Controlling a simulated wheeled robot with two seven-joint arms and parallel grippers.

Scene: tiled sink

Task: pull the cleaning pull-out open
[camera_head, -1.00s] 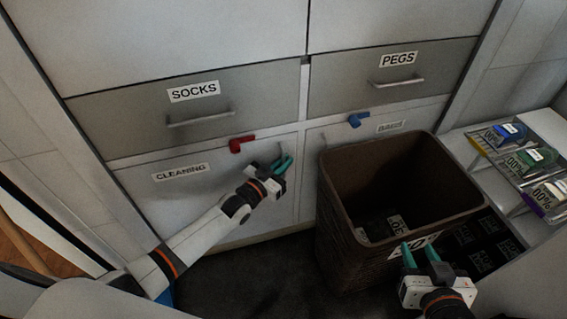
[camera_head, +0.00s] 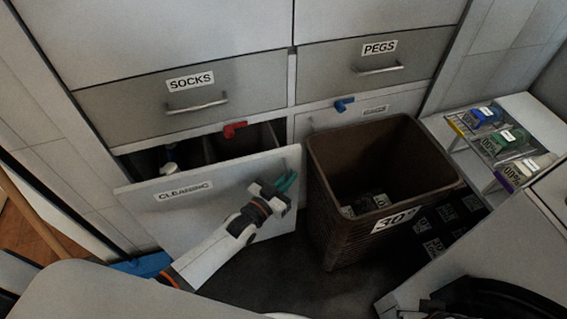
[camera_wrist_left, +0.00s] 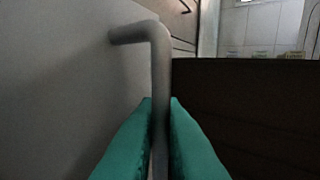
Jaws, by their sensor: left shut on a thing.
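The cleaning pull-out (camera_head: 225,198) stands partly open in the head view, its labelled white front well forward of the cabinet. Inside it, dividers and a white-and-blue item (camera_head: 170,160) show in part. My left gripper (camera_head: 287,182) is at the right side of this front, shut on the grey bar handle (camera_wrist_left: 160,75), which runs between its teal fingers in the left wrist view. My right gripper is not in view.
A brown basket (camera_head: 325,215) marked 30° stands close to the right of the pull-out. A red catch (camera_head: 234,129) and a blue catch (camera_head: 344,104) sit above the lower fronts. The socks drawer (camera_head: 130,108) and pegs drawer (camera_head: 425,55) are shut.

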